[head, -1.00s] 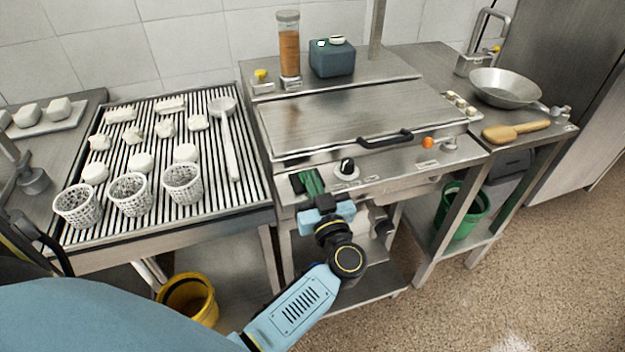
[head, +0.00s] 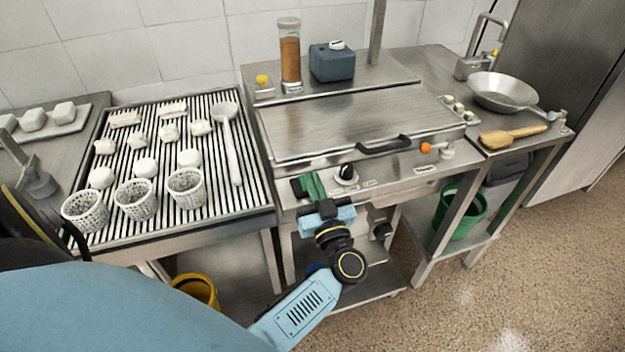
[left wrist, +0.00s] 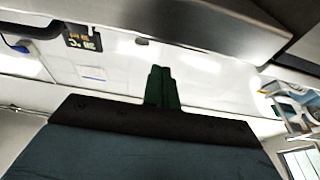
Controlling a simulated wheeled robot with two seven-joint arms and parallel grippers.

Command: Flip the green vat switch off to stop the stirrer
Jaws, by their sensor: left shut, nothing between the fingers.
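The vat (head: 350,120) is the steel unit with a closed flat lid and a black handle. Its front panel carries a black knob (head: 346,174) and an orange knob (head: 426,148). My left gripper (head: 312,184) is at the left part of this panel, left of the black knob, its green fingers shut and empty. In the left wrist view the shut fingers (left wrist: 162,88) point at the pale panel, with a dark display (left wrist: 82,38) to their upper left. I cannot make out a green switch apart from my green fingers; they may hide it. My right gripper is out of view.
A slatted rack (head: 225,200) with white baskets (head: 135,200), white lumps and a ladle is on the left. A pan (head: 502,92) and wooden paddle (head: 512,137) lie on the right counter. A green bucket (head: 460,212) and a yellow bucket (head: 197,290) stand below.

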